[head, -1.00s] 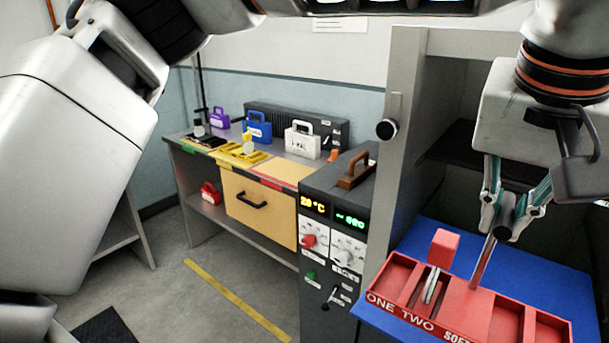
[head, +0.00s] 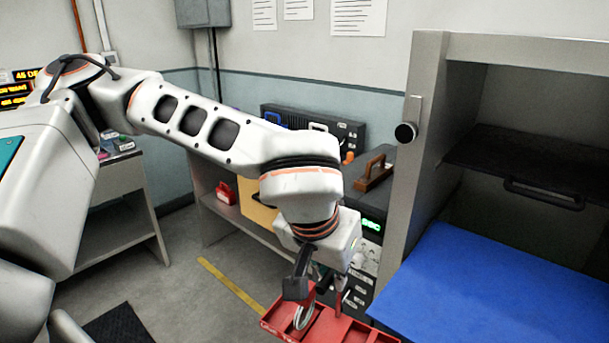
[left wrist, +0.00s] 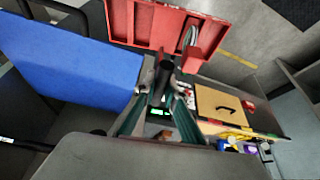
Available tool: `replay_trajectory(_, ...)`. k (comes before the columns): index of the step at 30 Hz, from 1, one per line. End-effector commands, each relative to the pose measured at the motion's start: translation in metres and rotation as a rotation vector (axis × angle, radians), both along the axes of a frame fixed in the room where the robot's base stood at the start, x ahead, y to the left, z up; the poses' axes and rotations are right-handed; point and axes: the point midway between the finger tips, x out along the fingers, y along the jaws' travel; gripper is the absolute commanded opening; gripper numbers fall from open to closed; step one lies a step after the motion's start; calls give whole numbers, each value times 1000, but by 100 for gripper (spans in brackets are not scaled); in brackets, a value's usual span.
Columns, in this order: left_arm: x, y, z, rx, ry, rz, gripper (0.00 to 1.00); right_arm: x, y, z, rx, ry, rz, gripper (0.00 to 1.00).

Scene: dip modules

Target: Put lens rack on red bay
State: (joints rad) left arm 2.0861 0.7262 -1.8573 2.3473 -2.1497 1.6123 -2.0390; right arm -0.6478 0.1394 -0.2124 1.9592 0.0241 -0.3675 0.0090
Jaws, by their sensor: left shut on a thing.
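The lens rack (head: 352,331) is a red tray with compartments, at the bottom middle of the head view, cut off by the lower edge. A round lens (head: 303,314) stands in it. The rack also shows at the top of the left wrist view (left wrist: 150,25). My left gripper (head: 325,288) is shut on the rack's upright handle and holds it away from the blue mat; the grip itself is partly hidden. The red bay on the far bench is hidden behind my left arm in the head view. My right gripper is not in view.
The blue mat (head: 480,285) in the open cabinet at right is bare. A red case (head: 224,192) sits on the bench's lower shelf.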

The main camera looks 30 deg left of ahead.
Motion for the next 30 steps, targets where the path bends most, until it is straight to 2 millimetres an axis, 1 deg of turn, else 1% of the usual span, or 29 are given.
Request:
replay_trajectory(1, -2, 10, -8, -4, 2, 6, 0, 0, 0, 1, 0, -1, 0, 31)
replay_trajectory(3, -4, 21, -19, -5, 4, 10, 0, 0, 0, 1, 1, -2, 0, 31)
replay_trajectory(9, -10, 50, -47, -7, 9, 20, 0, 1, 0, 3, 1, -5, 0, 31)
replay_trajectory(11, -12, 56, -53, -5, 9, 18, 0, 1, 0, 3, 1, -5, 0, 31)
replay_trajectory(16, -12, 61, -60, -2, 4, 13, 0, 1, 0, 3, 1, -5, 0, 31)
replay_trajectory(27, -12, 63, -61, -3, 4, 18, 0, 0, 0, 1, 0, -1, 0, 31)
replay_trajectory(28, -12, 64, -61, -3, 5, 20, 0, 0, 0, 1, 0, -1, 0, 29)
replay_trajectory(30, -12, 66, -61, -3, 6, 27, 0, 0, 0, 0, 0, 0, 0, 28)
